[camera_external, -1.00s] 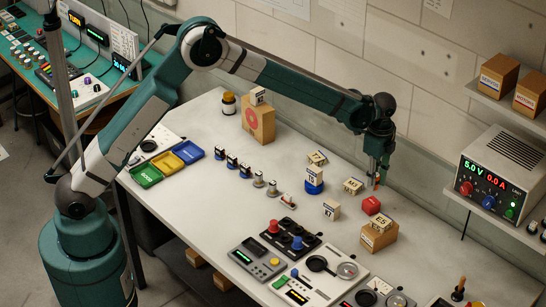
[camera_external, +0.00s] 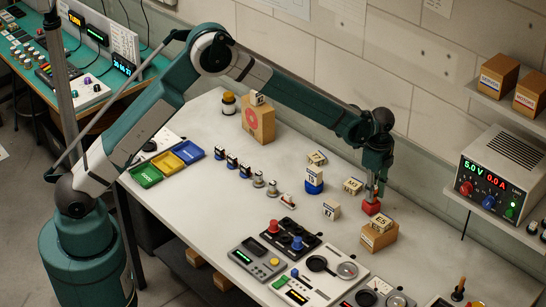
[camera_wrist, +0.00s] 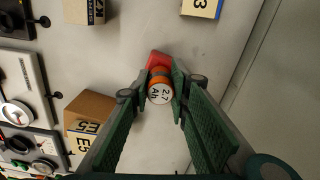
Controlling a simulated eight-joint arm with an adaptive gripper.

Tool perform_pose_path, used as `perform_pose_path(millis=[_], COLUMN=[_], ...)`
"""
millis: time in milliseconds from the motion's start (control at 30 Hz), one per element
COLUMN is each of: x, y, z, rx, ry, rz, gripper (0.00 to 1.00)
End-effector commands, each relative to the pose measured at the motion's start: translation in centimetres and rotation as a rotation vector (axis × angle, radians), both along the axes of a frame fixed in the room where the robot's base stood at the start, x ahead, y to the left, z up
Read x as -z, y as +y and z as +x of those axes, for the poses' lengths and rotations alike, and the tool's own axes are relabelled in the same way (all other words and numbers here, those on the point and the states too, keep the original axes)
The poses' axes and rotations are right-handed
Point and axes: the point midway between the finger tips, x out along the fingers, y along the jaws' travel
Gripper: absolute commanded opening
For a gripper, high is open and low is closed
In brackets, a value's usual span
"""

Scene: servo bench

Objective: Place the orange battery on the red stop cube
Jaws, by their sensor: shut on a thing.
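My gripper (camera_external: 372,192) points down right over the red stop cube (camera_external: 371,208) on the bench. In the wrist view my gripper (camera_wrist: 160,88) is shut on the orange battery (camera_wrist: 159,94), whose white end cap reads 2.7 Ah. The red cube (camera_wrist: 157,59) shows just past the battery, partly hidden by it and the fingers. The battery appears upright and at the cube's top. I cannot tell whether it touches the cube. In the external view the fingers mostly hide the battery.
A cardboard box (camera_external: 378,238) with an E5 block on it stands close in front of the cube. Control panels (camera_external: 328,268) fill the front. A power supply (camera_external: 503,172) is at right.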

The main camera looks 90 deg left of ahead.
Motion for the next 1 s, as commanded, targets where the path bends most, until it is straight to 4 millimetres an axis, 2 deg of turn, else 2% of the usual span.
perform_pose_path(millis=[467, 500, 600, 1000], x=[0.56, 0.54, 0.48, 0.35], y=[-0.01, -0.01, 0.00, 0.00], z=[-0.02, -0.01, -0.01, -0.01], rx=[0.000, 0.000, 0.000, 0.000], ry=[0.000, 0.000, 0.000, 0.000], rz=[0.000, 0.000, 0.000, 0.000], gripper=[0.05, 0.22, 0.34, 0.34])
